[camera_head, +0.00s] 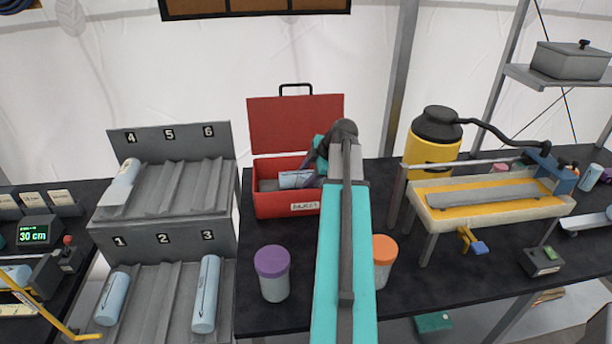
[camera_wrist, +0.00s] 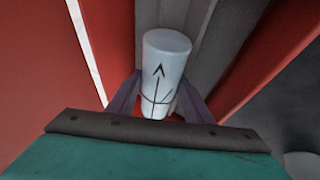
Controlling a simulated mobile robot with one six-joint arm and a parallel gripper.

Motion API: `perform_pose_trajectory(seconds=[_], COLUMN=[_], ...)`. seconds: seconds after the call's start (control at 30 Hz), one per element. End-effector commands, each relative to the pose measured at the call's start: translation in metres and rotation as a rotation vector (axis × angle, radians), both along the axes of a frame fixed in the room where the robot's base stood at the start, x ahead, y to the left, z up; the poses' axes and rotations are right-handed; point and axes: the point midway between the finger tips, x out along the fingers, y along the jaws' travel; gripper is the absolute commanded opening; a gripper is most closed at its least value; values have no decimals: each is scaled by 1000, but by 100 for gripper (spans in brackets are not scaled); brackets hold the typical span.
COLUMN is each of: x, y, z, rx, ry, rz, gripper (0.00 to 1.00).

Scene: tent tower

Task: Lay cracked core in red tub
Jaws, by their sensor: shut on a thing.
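The red tub (camera_head: 272,205) is an open red box with a raised lid and a label on its front, on the dark bench in the head view. My gripper (camera_wrist: 158,103) is shut on a pale core (camera_wrist: 167,62) marked with a black arrow and thin dark lines. The core also shows in the head view (camera_head: 294,180), inside the tub's opening and below its rim. In the wrist view, red walls (camera_wrist: 45,70) stand on both sides of it. My arm hides the tub's right end. I cannot tell whether the core touches the floor.
A grey rack (camera_head: 178,242) with numbered slots stands left, with pale cores in slots 1, 3 and 4. A purple-lidded jar (camera_head: 273,282) and an orange-lidded jar (camera_head: 384,268) stand in front of the tub. A yellow canister (camera_head: 432,150) and a trough (camera_head: 490,208) are to the right.

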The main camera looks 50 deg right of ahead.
Motion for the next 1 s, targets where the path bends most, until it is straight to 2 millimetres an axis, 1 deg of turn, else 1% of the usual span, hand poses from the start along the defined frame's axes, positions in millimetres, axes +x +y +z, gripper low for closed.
perform_pose_trajectory(seconds=[0.1, 0.3, 1.0], x=[0, 0, -3], y=[0, 0, 1], z=[-7, -13, -20], rx=[0, 1, 5], ry=[-1, -1, 10], rz=[0, 0, 1], gripper=[12, 12, 11])
